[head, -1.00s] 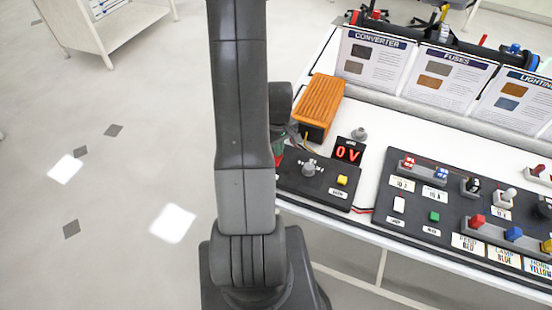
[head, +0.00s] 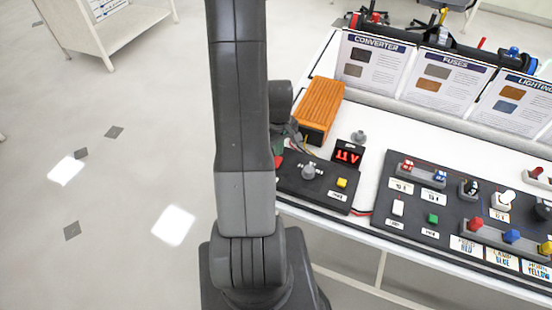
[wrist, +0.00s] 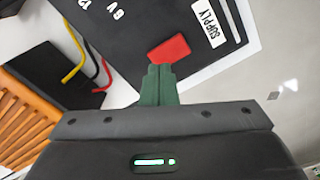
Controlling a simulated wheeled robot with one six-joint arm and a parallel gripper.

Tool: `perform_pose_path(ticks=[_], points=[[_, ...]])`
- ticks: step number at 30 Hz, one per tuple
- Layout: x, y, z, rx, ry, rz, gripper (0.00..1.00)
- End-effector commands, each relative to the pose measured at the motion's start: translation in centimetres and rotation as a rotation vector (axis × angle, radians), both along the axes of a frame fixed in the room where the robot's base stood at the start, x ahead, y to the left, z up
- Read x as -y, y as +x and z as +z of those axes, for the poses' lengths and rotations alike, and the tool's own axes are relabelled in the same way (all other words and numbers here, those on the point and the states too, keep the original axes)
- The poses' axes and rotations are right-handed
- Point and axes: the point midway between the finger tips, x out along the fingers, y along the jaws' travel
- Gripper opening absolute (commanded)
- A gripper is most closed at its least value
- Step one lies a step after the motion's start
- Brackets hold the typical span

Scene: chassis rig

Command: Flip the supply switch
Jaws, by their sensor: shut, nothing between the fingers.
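The red supply switch (wrist: 172,47) shows in the wrist view beside the white SUPPLY label (wrist: 208,26) on a black panel. My gripper (wrist: 158,70) has its green fingers shut and empty. The fingertips are right at the near edge of the red switch, and I cannot tell whether they touch it. In the head view a bit of red (head: 279,161) shows at the left edge of the black supply panel (head: 322,194); my arm hides most of my gripper there. The red display (head: 348,156) is lit and seems to read 11 V.
An orange converter box (head: 320,105) stands behind the supply panel, with cables close to my wrist. A grey knob (head: 309,169) and a yellow button (head: 342,183) are on the panel. A larger switch board (head: 455,210) is to the right. Floor at left is open.

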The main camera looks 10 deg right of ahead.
Motion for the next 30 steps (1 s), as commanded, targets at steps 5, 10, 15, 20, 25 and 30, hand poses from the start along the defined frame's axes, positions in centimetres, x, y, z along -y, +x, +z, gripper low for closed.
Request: perform_pose_path(ticks=[5, 10, 15, 20, 25, 30], points=[[0.0, 0.0, 1.8, 0.001, 0.000, 0.000, 0.00], [0.0, 0.0, 3.1, 0.001, 0.000, 0.000, 0.00], [0.0, 0.0, 4.4, 0.001, 0.000, 0.000, 0.00], [0.0, 0.0, 4.5, 0.000, 0.000, 0.000, 0.00], [0.0, 0.0, 4.5, 0.000, 0.000, 0.000, 0.00], [0.0, 0.0, 4.0, 0.000, 0.000, 0.000, 0.00]])
